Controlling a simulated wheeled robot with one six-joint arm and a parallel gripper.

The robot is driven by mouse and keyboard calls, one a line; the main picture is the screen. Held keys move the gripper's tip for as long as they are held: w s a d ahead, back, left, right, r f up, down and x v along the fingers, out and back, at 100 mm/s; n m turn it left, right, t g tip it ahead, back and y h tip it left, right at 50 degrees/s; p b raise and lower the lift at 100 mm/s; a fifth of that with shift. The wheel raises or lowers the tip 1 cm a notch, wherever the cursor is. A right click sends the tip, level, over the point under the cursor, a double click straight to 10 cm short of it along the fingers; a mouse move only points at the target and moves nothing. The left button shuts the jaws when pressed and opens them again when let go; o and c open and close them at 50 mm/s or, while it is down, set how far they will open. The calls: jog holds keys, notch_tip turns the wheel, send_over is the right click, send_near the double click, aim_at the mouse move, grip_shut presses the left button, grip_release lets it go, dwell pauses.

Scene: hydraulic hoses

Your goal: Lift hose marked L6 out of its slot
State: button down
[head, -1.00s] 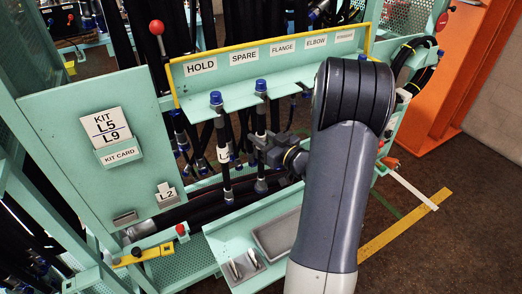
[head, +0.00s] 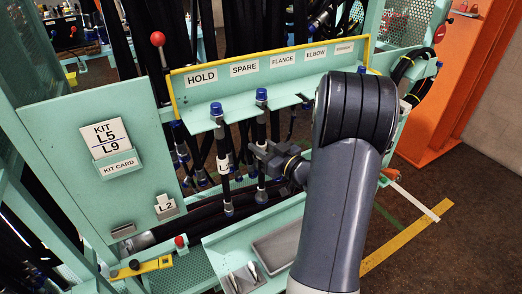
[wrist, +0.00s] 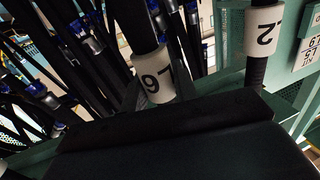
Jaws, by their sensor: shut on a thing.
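The hose in my jaws (head: 261,185) is black with a blue cap. It hangs upright at the rack shelf under the SPARE sign. My gripper (head: 264,157) is shut around its middle. In the wrist view this hose (wrist: 134,22) has a white band (wrist: 156,77), turned in the picture, with an L and a digit like 6. The jaws themselves are dark at the bottom of that view. The cap (head: 261,95) stands at shelf level, so the hose appears to be in its slot.
Another blue-capped hose (head: 222,163) hangs just left, under the HOLD sign (head: 202,77); a band marked with a 2 shows in the wrist view (wrist: 264,30). The shelf (head: 290,93) has a yellow-edged sign board behind it. A grey tray (head: 275,243) lies below. More hoses hang behind.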

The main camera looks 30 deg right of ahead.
jog(key=s+b, duration=0.3)
jog(key=s, duration=1.5)
jog(key=shift+d, duration=0.35)
jog(key=shift+w+f, duration=0.1)
jog(key=shift+w, duration=0.05)
